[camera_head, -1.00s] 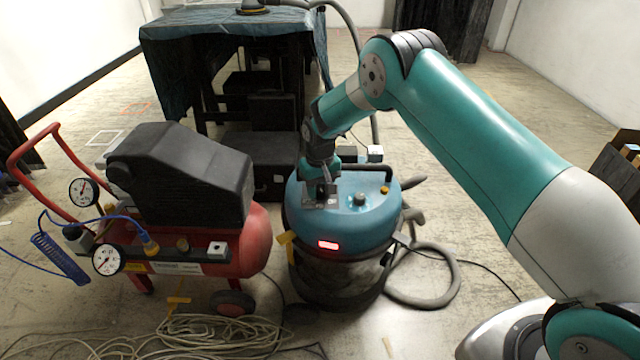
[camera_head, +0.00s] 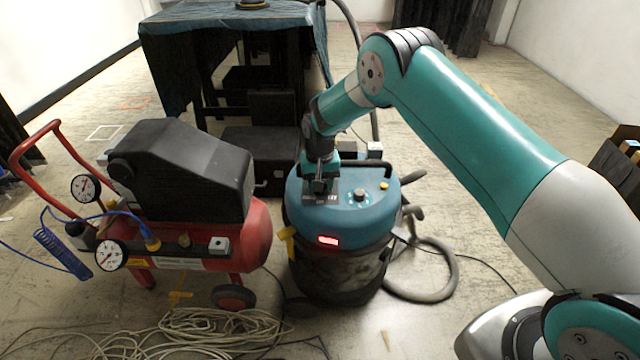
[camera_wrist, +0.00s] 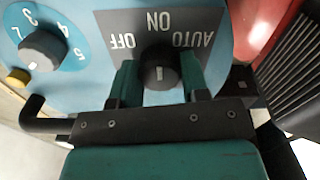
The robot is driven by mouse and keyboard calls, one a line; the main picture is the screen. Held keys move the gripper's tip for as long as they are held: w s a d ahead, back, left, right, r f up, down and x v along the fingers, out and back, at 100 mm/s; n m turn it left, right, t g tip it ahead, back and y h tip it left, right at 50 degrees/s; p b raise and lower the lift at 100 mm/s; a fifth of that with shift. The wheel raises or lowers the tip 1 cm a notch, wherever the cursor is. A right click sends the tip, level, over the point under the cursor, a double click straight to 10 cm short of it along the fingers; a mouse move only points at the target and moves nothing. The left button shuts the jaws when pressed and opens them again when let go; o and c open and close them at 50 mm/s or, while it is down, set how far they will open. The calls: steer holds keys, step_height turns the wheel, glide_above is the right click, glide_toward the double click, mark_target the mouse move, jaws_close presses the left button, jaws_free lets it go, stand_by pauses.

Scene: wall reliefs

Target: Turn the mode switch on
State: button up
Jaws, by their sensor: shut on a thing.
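The mode switch (camera_wrist: 160,68) is a dark round knob on a grey plate (camera_wrist: 160,20) lettered OFF, ON and AUTO, upside down in the wrist view. Its short white mark stands vertical, in line with ON; which end is the pointer is hard to tell. My gripper (camera_wrist: 160,80) is shut on the knob, one teal finger on each side. In the head view my gripper (camera_head: 321,186) comes down onto the front left of the blue vacuum's lid (camera_head: 345,215) and hides the knob.
A numbered dial (camera_wrist: 42,50) and a yellow button (camera_wrist: 17,78) sit beside the plate. A black handle (camera_head: 362,168) arches behind. The red compressor (camera_head: 255,235) stands left of the vacuum, with cables (camera_head: 215,325) on the floor in front.

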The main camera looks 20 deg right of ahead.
steer(key=o, duration=0.9)
steer(key=shift+o, duration=0.2)
steer(key=shift+r, duration=0.15)
step_height(320, 180, up, 17)
steer(key=p, duration=0.3)
steer(key=shift+r, duration=0.2)
steer(key=s+a+r+n+y, duration=0.2)
steer(key=s+a+r+n, duration=0.15)
steer(key=s+r, duration=1)
steer(key=s+a+r+n+y, duration=0.1)
steer(key=s+r+n, duration=0.15)
steer(key=s, duration=1.05)
steer(key=s+r+n+y, duration=0.1)
steer(key=s+n, duration=0.2)
steer(key=s, duration=1)
step_height(320, 180, up, 22)
steer(key=p, duration=2.2)
steer(key=shift+w, duration=0.2)
